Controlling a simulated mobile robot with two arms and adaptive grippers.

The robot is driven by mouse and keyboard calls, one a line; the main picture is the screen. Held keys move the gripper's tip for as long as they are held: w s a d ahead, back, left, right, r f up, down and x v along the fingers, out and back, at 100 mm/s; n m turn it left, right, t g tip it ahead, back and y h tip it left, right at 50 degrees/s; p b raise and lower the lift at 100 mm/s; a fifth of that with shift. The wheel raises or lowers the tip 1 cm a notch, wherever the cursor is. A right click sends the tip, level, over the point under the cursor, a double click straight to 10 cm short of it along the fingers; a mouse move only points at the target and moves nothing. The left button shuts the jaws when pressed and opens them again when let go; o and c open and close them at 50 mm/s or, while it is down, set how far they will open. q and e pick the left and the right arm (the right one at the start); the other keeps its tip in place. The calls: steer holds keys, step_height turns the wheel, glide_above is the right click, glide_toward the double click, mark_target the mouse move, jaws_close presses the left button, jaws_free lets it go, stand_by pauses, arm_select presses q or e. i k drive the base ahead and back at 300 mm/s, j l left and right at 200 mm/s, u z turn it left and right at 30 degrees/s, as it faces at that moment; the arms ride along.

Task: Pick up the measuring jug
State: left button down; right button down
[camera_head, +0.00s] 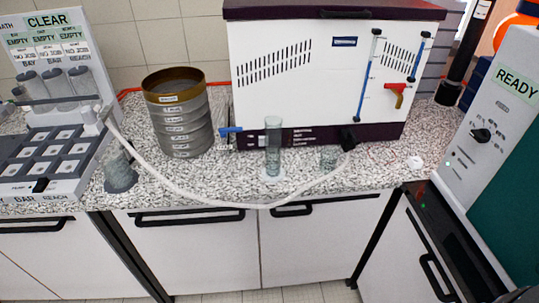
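Several clear vessels stand on the speckled worktop (230,187), and I cannot tell for sure which is the measuring jug. A wide clear vessel (118,170) with a dark base stands at the left, beside the tray unit. A tall clear cylinder (273,148) stands upright in the middle, on a pale foot near the front edge. A small clear cup (328,158) stands to its right, close to the white machine. All three appear upright. Neither of my grippers is in view.
A pale hose (215,203) sags from the left unit across the worktop's front to the white machine (300,85). A stack of sieves (182,125) stands left of the machine. A READY-labelled unit (465,140) is at right. Cupboards with black handles (190,218) are below.

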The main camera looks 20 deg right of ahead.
mark_target(113, 161)
steer(key=i+l+u, duration=0.1)
steer(key=i+l, duration=0.6)
steer(key=l, duration=0.2)
steer(key=i+j+u, duration=0.05)
